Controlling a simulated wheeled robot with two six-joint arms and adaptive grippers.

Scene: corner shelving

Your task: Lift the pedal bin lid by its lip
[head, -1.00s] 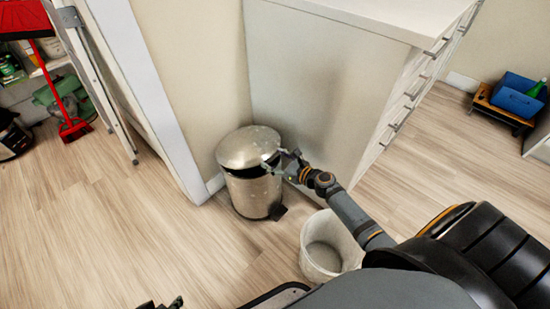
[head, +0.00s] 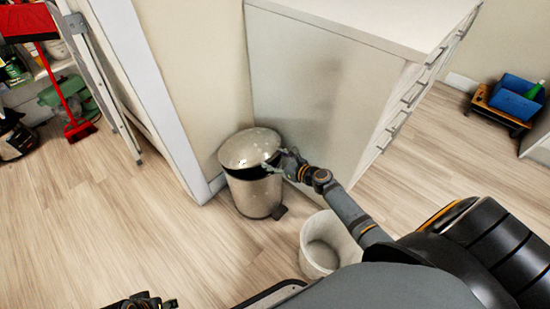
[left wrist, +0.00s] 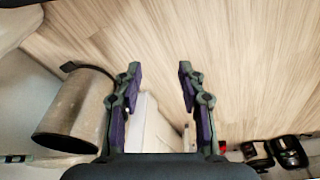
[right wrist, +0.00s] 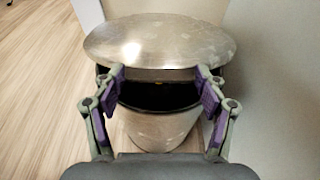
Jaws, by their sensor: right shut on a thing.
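The metal pedal bin (head: 254,195) stands in the corner against the white cabinet. Its domed lid (head: 248,148) is tilted up at the front, with a dark gap between lid and body. In the right wrist view the lid (right wrist: 160,42) shows over the dark opening. My right gripper (head: 276,163) is at the lid's front edge, shut on the lid's lip; its fingers (right wrist: 163,85) show on either side there. My left gripper (left wrist: 157,75) is open and empty, and only partly shows at the head view's bottom edge (head: 150,303). The bin body (left wrist: 75,108) lies left of it.
A white open bucket (head: 322,250) stands on the floor under my right arm. The white cabinet (head: 310,90) and wall close in behind the bin. A red broom (head: 75,110) and stepladder are at upper left.

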